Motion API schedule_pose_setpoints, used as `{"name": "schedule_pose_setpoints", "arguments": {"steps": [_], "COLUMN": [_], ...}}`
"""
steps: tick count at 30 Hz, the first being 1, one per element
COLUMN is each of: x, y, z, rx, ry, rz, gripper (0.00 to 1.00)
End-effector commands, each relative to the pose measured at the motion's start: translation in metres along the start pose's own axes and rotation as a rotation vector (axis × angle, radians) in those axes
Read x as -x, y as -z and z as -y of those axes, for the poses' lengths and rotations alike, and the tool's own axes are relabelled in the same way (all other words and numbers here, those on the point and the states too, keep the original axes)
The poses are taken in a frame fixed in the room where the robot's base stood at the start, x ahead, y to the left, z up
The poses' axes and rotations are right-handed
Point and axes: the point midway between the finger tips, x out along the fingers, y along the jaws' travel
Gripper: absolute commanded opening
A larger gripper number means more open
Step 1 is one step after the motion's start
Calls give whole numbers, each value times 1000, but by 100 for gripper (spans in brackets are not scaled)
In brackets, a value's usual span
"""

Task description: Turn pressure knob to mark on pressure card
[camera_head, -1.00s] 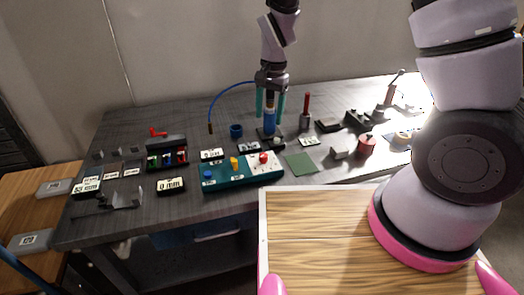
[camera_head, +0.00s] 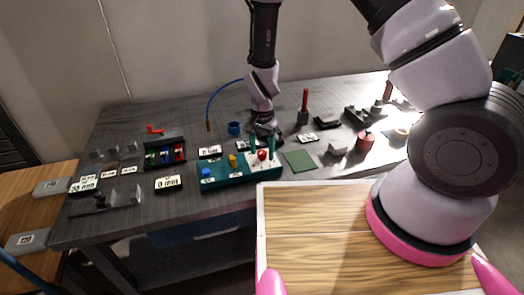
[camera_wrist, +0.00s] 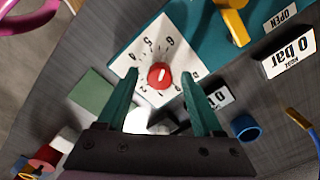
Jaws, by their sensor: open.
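The red pressure knob (camera_head: 262,155) sits on the white numbered dial (camera_wrist: 146,47) at the right end of the teal panel (camera_head: 238,179). The knob also shows in the wrist view (camera_wrist: 160,76), with a pale mark on its top; I cannot tell the exact number it points to. My gripper (camera_wrist: 160,82) is open, its teal fingers on either side of the knob with visible gaps. In the head view it is over the panel's right end. A "0 bar" card (camera_wrist: 288,50) stands near the panel. I cannot tell which card is the pressure card.
A yellow lever (camera_head: 233,160) and a blue knob (camera_head: 207,173) share the panel. A blue cup (camera_head: 235,128) stands behind, and a green mat (camera_head: 299,161) lies to the right. A red-handled tool (camera_head: 304,107) stands behind the mat.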

Motion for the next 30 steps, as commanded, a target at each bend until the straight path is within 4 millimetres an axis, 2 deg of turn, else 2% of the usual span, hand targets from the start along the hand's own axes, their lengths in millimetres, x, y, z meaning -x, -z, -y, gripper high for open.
{"name": "schedule_pose_setpoints", "arguments": {"steps": [9, 10, 12, 15, 23, 30], "x": [-4, -3, -3, -3, -3, -3], "y": [0, 0, 0, 0, 0, 0], "z": [0, 0, 0, 0, 0, 0], "rx": [0, 0, 0, 0, 17, 124], "ry": [0, 0, 0, 0, 0, 1], "rz": [0, 0, 0, 0, 1, 0], "gripper": [68, 60, 34, 0, 0, 0]}}
